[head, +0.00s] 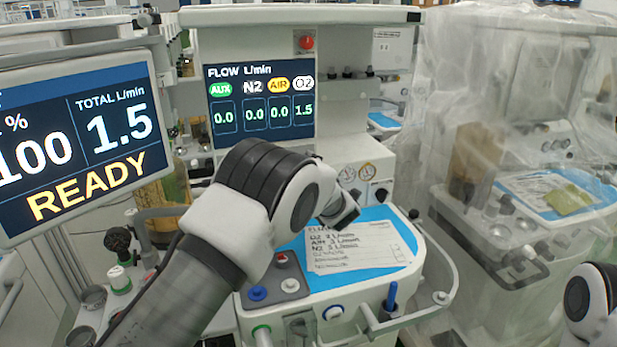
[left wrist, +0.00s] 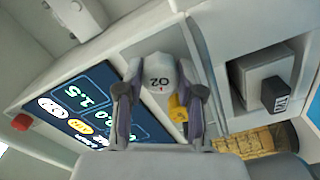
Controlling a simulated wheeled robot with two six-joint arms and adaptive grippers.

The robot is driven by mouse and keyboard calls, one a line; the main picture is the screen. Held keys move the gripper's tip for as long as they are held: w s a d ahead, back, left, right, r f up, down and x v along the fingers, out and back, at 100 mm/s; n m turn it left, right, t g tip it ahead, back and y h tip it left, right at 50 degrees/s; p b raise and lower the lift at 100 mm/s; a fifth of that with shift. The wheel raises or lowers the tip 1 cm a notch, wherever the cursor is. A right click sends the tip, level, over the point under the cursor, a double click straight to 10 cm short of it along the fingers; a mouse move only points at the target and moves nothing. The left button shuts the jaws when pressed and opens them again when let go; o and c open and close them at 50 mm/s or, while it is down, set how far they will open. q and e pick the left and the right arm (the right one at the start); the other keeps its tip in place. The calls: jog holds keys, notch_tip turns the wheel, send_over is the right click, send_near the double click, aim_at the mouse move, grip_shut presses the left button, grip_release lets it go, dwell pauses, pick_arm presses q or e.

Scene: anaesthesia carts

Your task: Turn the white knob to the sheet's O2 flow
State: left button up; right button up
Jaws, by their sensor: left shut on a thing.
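In the left wrist view my left gripper (left wrist: 161,97) is shut on the white knob (left wrist: 160,75), marked O2, with one finger on each side. In the head view my left arm hides the knob and most of this gripper. The flow display (head: 262,100) reads O2 1.5 and AUX, N2 and AIR 0.0; it also shows in the left wrist view (left wrist: 85,107). The sheet (head: 355,250) lies on the blue mat; its top lines appear to read O2 2, AIR 3 and N2 5 L/min. My right gripper is out of view.
The monitor (head: 85,135) at left reads 100 %, total 1.5 L/min and READY. A yellow knob (left wrist: 177,108) is close to the gripper's finger. A plastic-covered cart (head: 520,130) stands at right. A blue pen-like item (head: 391,297) stands at the cart's front.

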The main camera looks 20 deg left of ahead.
pick_arm(q)
jog(key=shift+f+n+b, duration=0.15)
jog(key=shift+n+b, duration=1.65)
jog(key=shift+n, duration=0.1)
jog(key=shift+r, duration=0.2)
jog(key=o, duration=0.9)
jog(key=shift+w, duration=0.1)
